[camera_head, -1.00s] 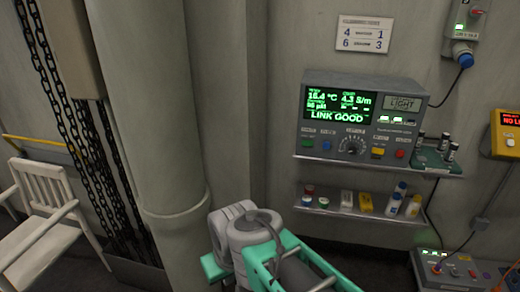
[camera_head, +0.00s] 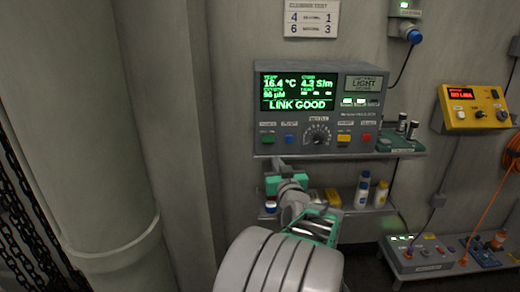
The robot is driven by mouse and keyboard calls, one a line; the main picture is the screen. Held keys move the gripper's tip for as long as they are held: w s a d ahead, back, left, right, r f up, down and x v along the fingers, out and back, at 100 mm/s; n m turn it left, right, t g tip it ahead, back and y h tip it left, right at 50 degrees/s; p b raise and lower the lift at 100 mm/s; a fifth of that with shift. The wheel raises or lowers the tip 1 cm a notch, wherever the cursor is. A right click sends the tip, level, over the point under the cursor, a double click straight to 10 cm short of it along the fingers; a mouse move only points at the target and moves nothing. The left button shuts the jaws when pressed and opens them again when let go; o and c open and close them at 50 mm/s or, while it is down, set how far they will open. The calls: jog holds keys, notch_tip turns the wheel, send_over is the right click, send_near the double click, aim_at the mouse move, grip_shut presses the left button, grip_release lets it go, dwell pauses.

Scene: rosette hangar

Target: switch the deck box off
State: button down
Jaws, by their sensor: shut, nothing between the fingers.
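The grey instrument box (camera_head: 300,150) on the upper wall shelf looks like the deck box. Its screen (camera_head: 298,92) is lit green and reads "LINK GOOD". Along its lower front are a green button (camera_head: 267,140), a blue button (camera_head: 289,138), a round dial (camera_head: 318,134), a yellow button (camera_head: 344,138) and a red button (camera_head: 366,137). Small switches (camera_head: 361,101) sit at its upper right, two glowing white. My gripper (camera_head: 279,166) is shut and empty, seen just below the green button, in front of the shelf's edge. I cannot tell whether it touches anything.
A lower shelf (camera_head: 385,209) holds small bottles (camera_head: 362,192) and a yellow block (camera_head: 333,197), partly behind my arm. A small green stand (camera_head: 395,143) is right of the box. A yellow box (camera_head: 474,108) hangs at right. A grey control box (camera_head: 425,253) sits lower right. A pillar (camera_head: 80,130) stands left.

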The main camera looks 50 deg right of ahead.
aim_at(265, 140)
jog(key=p+x, duration=0.1)
jog(key=x, duration=1.2)
jog(key=shift+w+p, duration=0.35)
jog(key=shift+w, duration=0.15)
